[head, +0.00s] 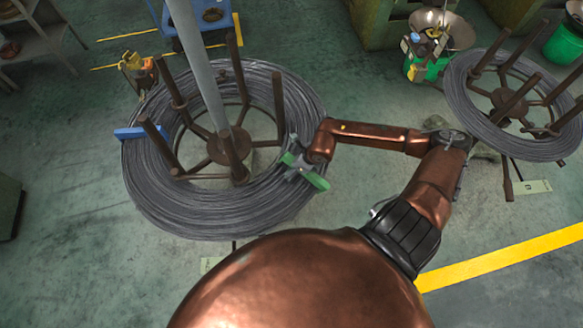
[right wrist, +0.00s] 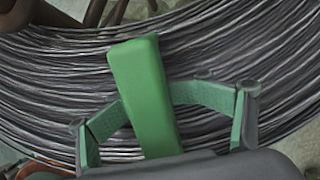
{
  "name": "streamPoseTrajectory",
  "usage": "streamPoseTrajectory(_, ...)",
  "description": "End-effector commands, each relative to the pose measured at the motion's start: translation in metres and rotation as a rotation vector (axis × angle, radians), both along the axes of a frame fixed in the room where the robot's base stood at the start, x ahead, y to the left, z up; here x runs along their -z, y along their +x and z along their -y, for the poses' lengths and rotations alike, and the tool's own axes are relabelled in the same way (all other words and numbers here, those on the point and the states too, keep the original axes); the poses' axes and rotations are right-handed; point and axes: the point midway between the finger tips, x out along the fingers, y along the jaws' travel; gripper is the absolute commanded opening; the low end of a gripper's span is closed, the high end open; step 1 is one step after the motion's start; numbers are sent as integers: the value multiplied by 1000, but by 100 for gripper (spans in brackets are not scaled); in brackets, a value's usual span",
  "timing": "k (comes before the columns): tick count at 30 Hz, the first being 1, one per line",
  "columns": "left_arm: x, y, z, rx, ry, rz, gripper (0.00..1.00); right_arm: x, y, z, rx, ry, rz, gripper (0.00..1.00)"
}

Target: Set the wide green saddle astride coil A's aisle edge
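A wide green saddle (head: 318,181) is at the right outer edge of the large left wire coil (head: 190,215); its letter is not readable. In the right wrist view the saddle (right wrist: 145,95) lies across the coil's strands (right wrist: 50,75). I cannot tell whether it rests on the wire or is just above it. The saddle's underside is hidden. My left gripper is not in view.
A blue saddle-like piece (head: 130,132) sits on the coil's left edge. Brown posts (head: 280,105) and a grey pole (head: 205,75) rise inside the coil. A second coil (head: 480,115) stands at right. Open floor (head: 370,90) lies between the coils.

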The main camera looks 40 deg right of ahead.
Motion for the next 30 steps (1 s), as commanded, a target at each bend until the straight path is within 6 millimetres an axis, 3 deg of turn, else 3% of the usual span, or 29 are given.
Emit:
streamPoseTrajectory(15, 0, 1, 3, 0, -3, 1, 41, -86, -42, 14, 1, -4, -4, 57)
streamPoseTrajectory(30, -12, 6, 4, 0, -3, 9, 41, -117, -47, 14, 1, -1, -2, 57)
